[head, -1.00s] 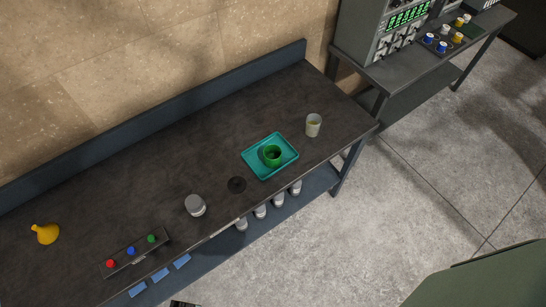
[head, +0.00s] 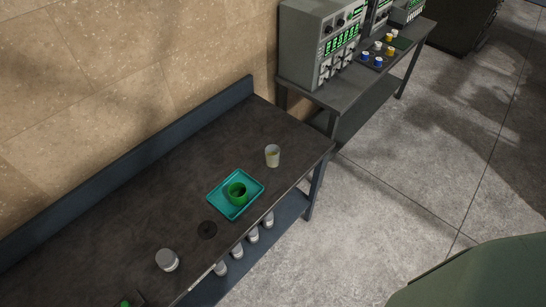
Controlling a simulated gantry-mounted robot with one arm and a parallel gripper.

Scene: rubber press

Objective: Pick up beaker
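A pale, translucent beaker (head: 272,156) stands upright near the right end of the dark workbench (head: 150,205). It seems to hold something yellowish low inside. A green round container (head: 237,193) sits in a teal tray (head: 222,207) just to the left of the beaker and nearer the front edge. My gripper is not in view, and nothing is touching the beaker.
A grey jar (head: 167,260) and a dark round disc (head: 207,230) lie along the bench's front. Several bottles (head: 237,252) stand on the shelf below. A second table (head: 350,88) holds instruments (head: 318,45) and small colored-lid containers. Open floor (head: 380,200) lies right.

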